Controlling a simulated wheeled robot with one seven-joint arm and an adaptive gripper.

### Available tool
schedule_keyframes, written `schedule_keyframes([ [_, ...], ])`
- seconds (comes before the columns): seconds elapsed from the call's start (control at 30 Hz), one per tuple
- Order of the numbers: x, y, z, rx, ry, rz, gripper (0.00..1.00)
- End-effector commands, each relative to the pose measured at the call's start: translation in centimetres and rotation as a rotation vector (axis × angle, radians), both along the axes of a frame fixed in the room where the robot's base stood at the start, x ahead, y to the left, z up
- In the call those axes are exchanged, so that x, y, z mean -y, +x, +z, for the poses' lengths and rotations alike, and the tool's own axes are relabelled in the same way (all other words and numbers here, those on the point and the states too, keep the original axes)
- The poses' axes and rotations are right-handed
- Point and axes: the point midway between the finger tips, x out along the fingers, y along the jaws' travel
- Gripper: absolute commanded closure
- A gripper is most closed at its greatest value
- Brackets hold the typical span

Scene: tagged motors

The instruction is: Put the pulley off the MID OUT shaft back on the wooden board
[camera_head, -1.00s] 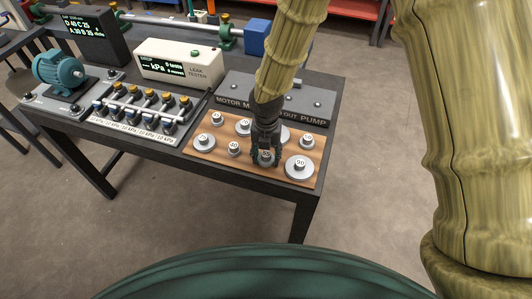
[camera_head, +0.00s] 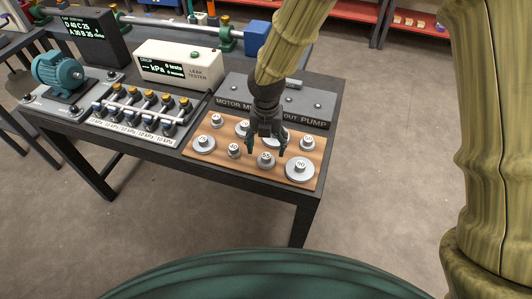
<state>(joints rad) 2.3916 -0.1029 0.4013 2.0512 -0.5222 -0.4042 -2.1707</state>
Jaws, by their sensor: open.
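The wooden board (camera_head: 228,168) lies at the table's front right corner and bears several grey numbered pulleys. My gripper (camera_head: 267,150) is open and empty above the board's middle, pointing down. A small pulley (camera_head: 266,160) sits on the board just below its fingertips, apart from them. The large pulley marked 90 (camera_head: 299,170) is at the board's front right corner. Behind the board is the grey shaft plate (camera_head: 310,103) with labels reading MOTOR, part of MID, OUT and PUMP. My arm hides the middle of this plate, so the MID OUT shaft cannot be made out.
A white leak tester (camera_head: 180,66) and a rack of several yellow-capped fittings (camera_head: 145,105) stand left of the board. A teal motor (camera_head: 60,72) is at the far left. The dark table (camera_head: 255,190) ends close in front of the board.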

Motion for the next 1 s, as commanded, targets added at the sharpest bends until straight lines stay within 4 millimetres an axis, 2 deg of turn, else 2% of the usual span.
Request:
schedule_keyframes([
  [0.2, 0.0, 0.0, 3.8, 0.001, 0.001, 0.000, 0.31],
  [0.4, 0.0, 0.0, 6.0, 0.000, 0.001, 0.000, 0.31],
  [0.6, 0.0, 0.0, 6.6, -0.001, 0.000, 0.000, 0.31],
  [1.0, 0.0, 0.0, 6.7, 0.000, -0.001, 0.000, 0.31],
])
